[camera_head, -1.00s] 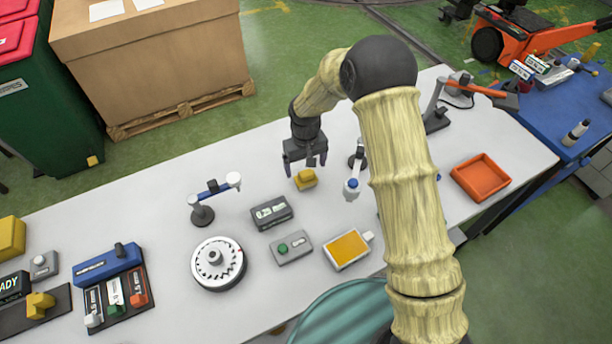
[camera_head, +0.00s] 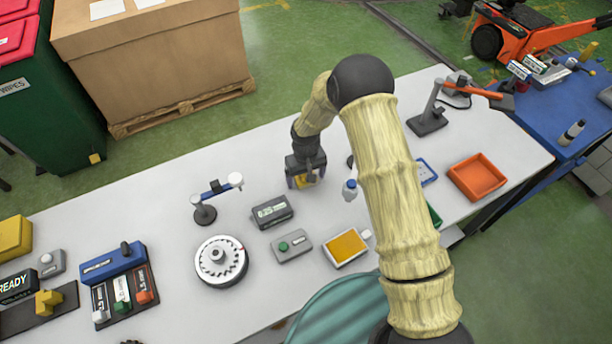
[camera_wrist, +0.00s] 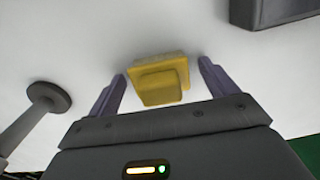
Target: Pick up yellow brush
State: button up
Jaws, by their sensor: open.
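The yellow brush (camera_head: 303,181) is a small yellow block on the light table, partly hidden by my gripper in the head view. In the wrist view the yellow brush (camera_wrist: 160,79) lies between my two grey-purple fingers, with a gap on each side. My gripper (camera_head: 306,178) is open, low over the table and around the brush. In the wrist view its fingertips (camera_wrist: 163,75) stand left and right of the brush and do not visibly touch it.
A dark display box (camera_head: 272,212) and a round white turntable (camera_head: 221,262) stand to the left. A small blue-capped bottle (camera_head: 350,190) is close on the right. An orange tray (camera_head: 478,178) is further right. A stand with a blue bar (camera_head: 204,214) is at left.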

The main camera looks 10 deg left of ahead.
jog(key=shift+c, duration=0.3)
jog(key=shift+w, duration=0.1)
jog(key=c, duration=1)
jog(key=shift+w+d, duration=0.1)
jog(key=r+b, duration=0.3)
jog(key=r, duration=0.7)
jog(key=shift+s, duration=0.2)
jog(key=shift+o, duration=0.4)
